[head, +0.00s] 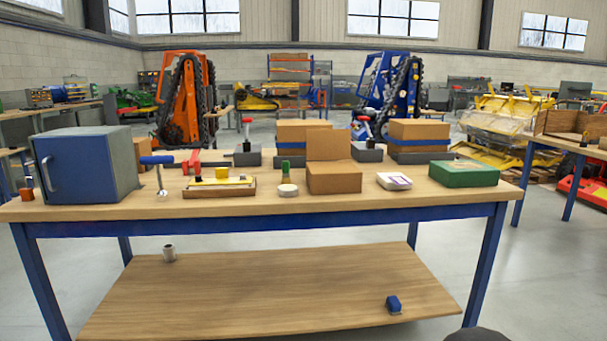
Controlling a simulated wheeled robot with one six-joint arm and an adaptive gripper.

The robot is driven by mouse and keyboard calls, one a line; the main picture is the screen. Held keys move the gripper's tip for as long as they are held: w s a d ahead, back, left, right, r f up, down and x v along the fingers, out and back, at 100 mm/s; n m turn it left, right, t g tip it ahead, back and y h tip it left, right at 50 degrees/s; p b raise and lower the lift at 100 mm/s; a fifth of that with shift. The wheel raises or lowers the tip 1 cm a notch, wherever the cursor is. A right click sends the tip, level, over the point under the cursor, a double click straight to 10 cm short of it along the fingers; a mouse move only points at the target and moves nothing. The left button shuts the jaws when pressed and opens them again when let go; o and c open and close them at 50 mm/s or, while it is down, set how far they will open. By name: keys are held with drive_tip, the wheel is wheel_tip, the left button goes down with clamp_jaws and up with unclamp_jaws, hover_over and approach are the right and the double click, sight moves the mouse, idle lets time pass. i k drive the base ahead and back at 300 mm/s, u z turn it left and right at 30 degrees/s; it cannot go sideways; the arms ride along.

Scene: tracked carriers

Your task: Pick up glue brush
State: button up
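A small upright item with a green top and a pale lower part (285,171) shows on the workbench (400,202), just left of the front cardboard box. It may be the glue brush, but it is too small to be sure. A flat, round, whitish item (288,190) is directly in front of its base. I cannot tell whether the two touch. My gripper is not in view.
A blue cabinet (82,168) stands left. Floor shows right of the bench.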

sight(286, 165)
drive_tip(key=z, duration=0.45)
drive_tip(key=i, duration=0.95)
drive_tip(key=u, duration=0.5)
